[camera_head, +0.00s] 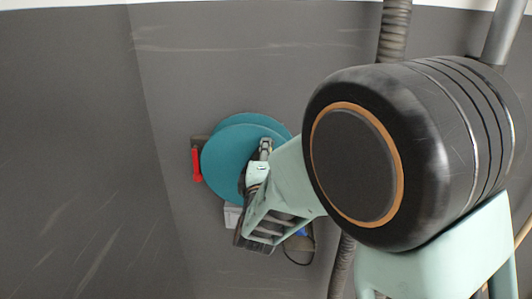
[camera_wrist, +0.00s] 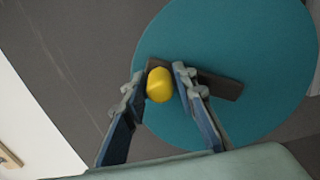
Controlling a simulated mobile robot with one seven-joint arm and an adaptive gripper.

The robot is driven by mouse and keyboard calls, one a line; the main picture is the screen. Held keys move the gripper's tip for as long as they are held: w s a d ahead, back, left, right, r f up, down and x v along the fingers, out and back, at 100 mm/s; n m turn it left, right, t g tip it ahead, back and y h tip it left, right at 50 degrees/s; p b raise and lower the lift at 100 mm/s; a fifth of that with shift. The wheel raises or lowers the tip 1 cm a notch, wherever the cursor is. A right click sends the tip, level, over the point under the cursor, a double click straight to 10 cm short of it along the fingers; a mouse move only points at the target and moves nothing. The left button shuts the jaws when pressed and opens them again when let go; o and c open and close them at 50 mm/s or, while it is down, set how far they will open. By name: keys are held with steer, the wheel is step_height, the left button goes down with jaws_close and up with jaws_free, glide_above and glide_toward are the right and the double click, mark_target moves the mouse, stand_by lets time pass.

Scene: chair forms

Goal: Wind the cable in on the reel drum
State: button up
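The reel drum (camera_head: 228,165) is a large teal disc against the grey surface, with a second teal disc behind it. In the wrist view its round face (camera_wrist: 225,45) fills the upper right. A dark crank bar (camera_wrist: 219,86) lies across this face, with a yellow knob (camera_wrist: 160,86) at its left end. My gripper (camera_wrist: 160,78) has one finger on each side of the knob, with almost no gap, and appears shut on it. In the head view my gripper (camera_head: 264,148) is over the right part of the disc and hides the knob. No cable is clearly visible on the drum.
A red piece (camera_head: 197,165) on a dark mount stands just left of the drum. A light grey block (camera_head: 232,215) is below it. A thin dark loop (camera_head: 298,262) hangs below my arm. My arm covers the right side; the grey surface at left is clear.

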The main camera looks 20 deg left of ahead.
mark_target(251, 138)
steer(key=a, duration=0.1)
steer(key=a+r+p, duration=0.1)
steer(key=a+p, duration=0.1)
steer(key=shift+s+a+r, duration=0.15)
steer(key=shift+s+r, duration=0.05)
steer(key=shift+s, duration=0.2)
steer(key=shift+s+a+r, duration=0.1)
steer(key=shift+s+a, duration=0.05)
steer(key=shift+a, duration=0.35)
steer(key=o, duration=0.8)
steer(key=shift+c, duration=0.2)
steer(key=p+v, duration=0.1)
steer(key=v, duration=0.9)
steer(key=shift+d, duration=0.1)
